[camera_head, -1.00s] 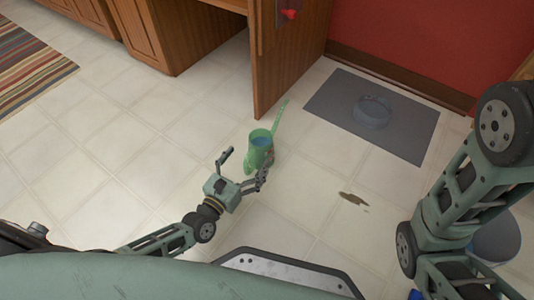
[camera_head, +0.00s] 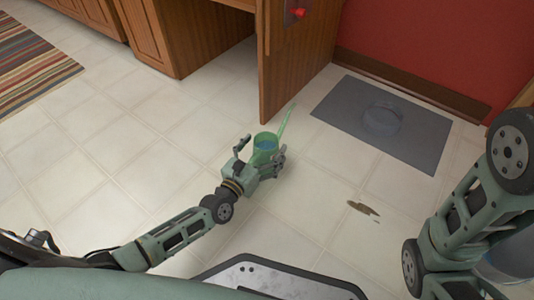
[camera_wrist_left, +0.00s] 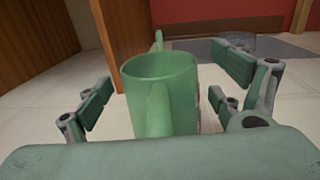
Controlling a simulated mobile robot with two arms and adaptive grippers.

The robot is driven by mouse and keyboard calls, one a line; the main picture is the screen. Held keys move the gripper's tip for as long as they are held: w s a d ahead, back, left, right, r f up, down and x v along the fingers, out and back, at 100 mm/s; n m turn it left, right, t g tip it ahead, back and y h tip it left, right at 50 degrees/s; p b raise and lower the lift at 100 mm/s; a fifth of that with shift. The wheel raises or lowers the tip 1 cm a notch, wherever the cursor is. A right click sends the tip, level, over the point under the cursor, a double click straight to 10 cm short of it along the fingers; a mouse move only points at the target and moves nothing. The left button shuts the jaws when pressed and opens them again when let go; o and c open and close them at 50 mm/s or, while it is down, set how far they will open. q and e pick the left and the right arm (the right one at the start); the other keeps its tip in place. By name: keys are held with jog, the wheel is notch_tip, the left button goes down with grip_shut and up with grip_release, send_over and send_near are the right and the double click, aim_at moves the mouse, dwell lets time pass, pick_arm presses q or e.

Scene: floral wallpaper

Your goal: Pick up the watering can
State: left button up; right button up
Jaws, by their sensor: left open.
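The green watering can (camera_head: 266,146) stands on the tiled floor, its spout pointing up and away toward the cabinet panel. My left gripper (camera_head: 263,154) is open, with its fingers on either side of the can. In the left wrist view the can (camera_wrist_left: 165,85) is upright between the two spread fingers, its handle facing my palm. A gap shows between the left finger and the can; the right finger is closer to it. My right arm shows at the right of the head view, but its gripper is not in view.
A wooden cabinet panel (camera_head: 285,70) stands just beyond the can. A grey mat (camera_head: 420,145) with a round bowl (camera_head: 383,118) lies to the right. A brown stain (camera_head: 362,208) is on the floor. A striped rug (camera_head: 35,65) lies far left; the tiles between are clear.

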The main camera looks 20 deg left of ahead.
pick_arm(q)
jog(key=shift+c, duration=0.2)
jog(key=c, duration=1.7)
jog(key=shift+r, duration=0.1)
jog(key=shift+c, duration=0.4)
notch_tip(320, 180, up, 10)
jog(key=p, duration=0.7)
jog(key=shift+p, duration=0.35)
